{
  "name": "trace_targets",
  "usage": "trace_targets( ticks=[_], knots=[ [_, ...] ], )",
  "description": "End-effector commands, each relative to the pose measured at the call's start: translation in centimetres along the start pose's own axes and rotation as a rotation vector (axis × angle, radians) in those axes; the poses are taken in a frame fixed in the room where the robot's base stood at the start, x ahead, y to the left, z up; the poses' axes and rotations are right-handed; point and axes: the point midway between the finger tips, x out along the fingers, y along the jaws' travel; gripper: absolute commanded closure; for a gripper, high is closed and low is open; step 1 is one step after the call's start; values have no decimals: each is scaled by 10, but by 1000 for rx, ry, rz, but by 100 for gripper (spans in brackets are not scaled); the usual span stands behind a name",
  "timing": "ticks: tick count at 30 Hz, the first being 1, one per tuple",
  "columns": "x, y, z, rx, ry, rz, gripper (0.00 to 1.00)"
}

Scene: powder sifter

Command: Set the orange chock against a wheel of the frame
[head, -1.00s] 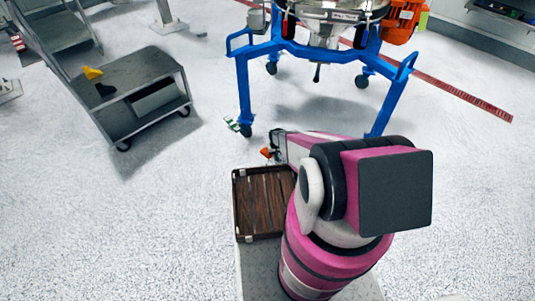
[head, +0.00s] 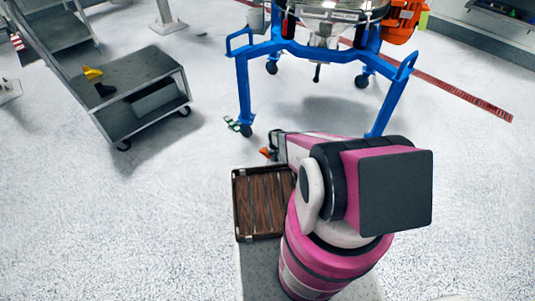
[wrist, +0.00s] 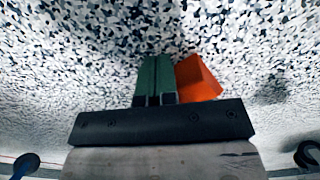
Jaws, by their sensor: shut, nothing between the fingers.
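The orange chock (head: 265,152) shows small at the end of my arm in the head view, near the front left wheel (head: 246,131) of the blue frame (head: 243,88). In the wrist view the chock (wrist: 199,79) is beside the right side of my gripper (wrist: 155,62), not between its fingers. The green fingers are pressed together and empty. Whether they touch the chock I cannot tell. The chock looks apart from the wheel. Two more frame wheels, (head: 271,68) and (head: 361,82), stand farther back. My arm hides most of my gripper in the head view.
A wooden-slatted tray (head: 236,205) lies in front of my arm's base. A grey cart (head: 150,70) with a yellow piece (head: 92,73) and a black piece (head: 105,90) stands at left. Speckled floor is clear between the cart and the frame. A red floor strip (head: 460,92) runs behind.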

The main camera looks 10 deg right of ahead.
Motion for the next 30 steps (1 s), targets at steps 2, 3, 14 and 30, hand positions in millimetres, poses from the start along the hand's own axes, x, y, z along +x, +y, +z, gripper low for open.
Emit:
trace_targets(
  ticks=[2, 3, 14, 30],
  knots=[
    [-2, 0, 4, -1, -3, 0, 100],
    [-5, 0, 4, -1, -3, 0, 100],
    [-25, 2, 5, 0, 1, 0, 100],
    [-54, 5, 8, 0, 1, 0, 100]
  ],
)
